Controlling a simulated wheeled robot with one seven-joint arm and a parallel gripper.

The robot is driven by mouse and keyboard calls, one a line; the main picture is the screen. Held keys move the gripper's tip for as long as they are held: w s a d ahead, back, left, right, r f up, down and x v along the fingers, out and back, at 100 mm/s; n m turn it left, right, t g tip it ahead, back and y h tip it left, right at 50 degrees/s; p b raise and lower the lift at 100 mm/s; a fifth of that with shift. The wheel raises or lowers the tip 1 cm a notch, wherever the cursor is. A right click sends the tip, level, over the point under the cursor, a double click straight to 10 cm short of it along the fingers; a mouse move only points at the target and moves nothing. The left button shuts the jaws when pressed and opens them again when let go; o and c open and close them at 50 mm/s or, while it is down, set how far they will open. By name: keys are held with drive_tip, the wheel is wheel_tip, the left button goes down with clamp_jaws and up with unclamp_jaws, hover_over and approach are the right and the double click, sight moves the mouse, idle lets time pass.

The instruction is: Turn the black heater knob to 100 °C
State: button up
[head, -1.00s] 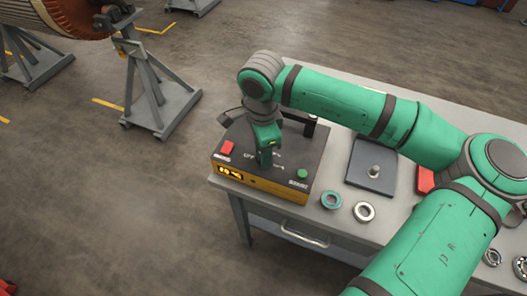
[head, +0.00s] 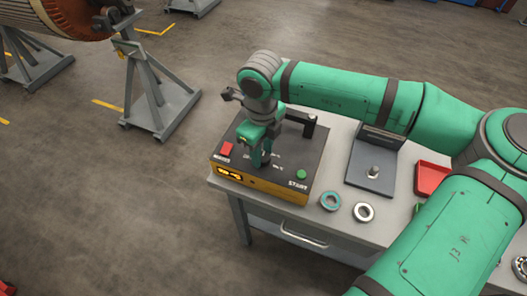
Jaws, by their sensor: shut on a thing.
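The heater (head: 300,165) is a dark-topped box with a yellow-orange front, standing at the left end of the grey table. Its top carries a red button (head: 226,149), a green button (head: 301,174) by the word START, and white dial marks. A lit orange display (head: 229,173) is on the front; its digits are too small to read surely. My gripper (head: 261,163) points down onto the middle of the heater's top and is shut on the black knob, which is mostly hidden by the fingers. The knob's pointer and setting cannot be made out.
Two bearing rings, one teal-sealed (head: 330,201) and one plain (head: 363,212), lie right of the heater. A dark plate with a post (head: 372,175) and a red tray (head: 431,178) stand farther right. A black upright (head: 309,127) rises at the heater's back.

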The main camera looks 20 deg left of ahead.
drive_tip(key=m, duration=0.4)
drive_tip(key=shift+a, duration=0.15)
drive_tip(key=shift+w+m, duration=0.1)
drive_tip(key=shift+m, duration=2.1)
drive_tip(key=o, duration=1)
drive_tip(key=shift+o, duration=0.2)
wheel_tip(320, 180, up, 11)
drive_tip(key=shift+f, duration=0.1)
